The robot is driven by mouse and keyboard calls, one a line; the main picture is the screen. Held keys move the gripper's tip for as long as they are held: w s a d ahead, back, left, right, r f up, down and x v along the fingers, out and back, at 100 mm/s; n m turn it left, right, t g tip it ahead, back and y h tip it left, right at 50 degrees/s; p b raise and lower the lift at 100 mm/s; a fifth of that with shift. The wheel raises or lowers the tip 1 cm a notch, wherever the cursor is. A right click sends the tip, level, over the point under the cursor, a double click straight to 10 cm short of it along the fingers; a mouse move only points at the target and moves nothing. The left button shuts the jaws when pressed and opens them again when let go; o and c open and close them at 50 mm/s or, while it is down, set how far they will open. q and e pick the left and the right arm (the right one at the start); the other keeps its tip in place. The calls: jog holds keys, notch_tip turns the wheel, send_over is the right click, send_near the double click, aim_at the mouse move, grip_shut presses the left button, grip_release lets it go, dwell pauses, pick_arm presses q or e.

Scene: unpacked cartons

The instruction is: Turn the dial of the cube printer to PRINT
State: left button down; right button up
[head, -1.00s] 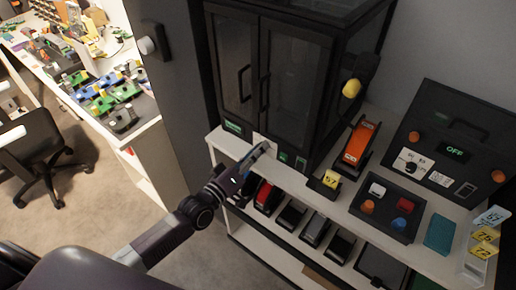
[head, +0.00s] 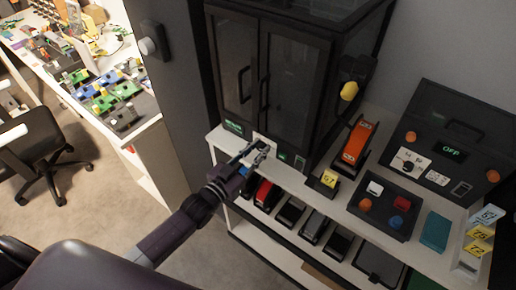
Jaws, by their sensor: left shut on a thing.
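The cube printer (head: 290,75) is the black cabinet with two glass doors on the white shelf. Its front base has a small green display (head: 234,127), too small to read, and a white dial plate (head: 265,139). My left gripper (head: 262,150) is at this plate, its fingers pointing at it and shut on the dial. The dial itself is mostly hidden by the fingers, so its pointer cannot be read. My right gripper is not in view.
A black box (head: 452,125) with an OFF display stands at the right. An orange device (head: 357,143) and a tray (head: 362,208) with coloured blocks are on the shelf. Several devices fill the lower shelf. A dark pillar (head: 175,90) stands left of the printer.

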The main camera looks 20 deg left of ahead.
pick_arm(q)
jog(key=shift+s+f+m, duration=0.1)
jog(key=shift+f+m, duration=0.05)
jog(key=shift+m, duration=0.95)
jog(key=c, duration=1.7)
grip_release()
jog(key=v, duration=1.2)
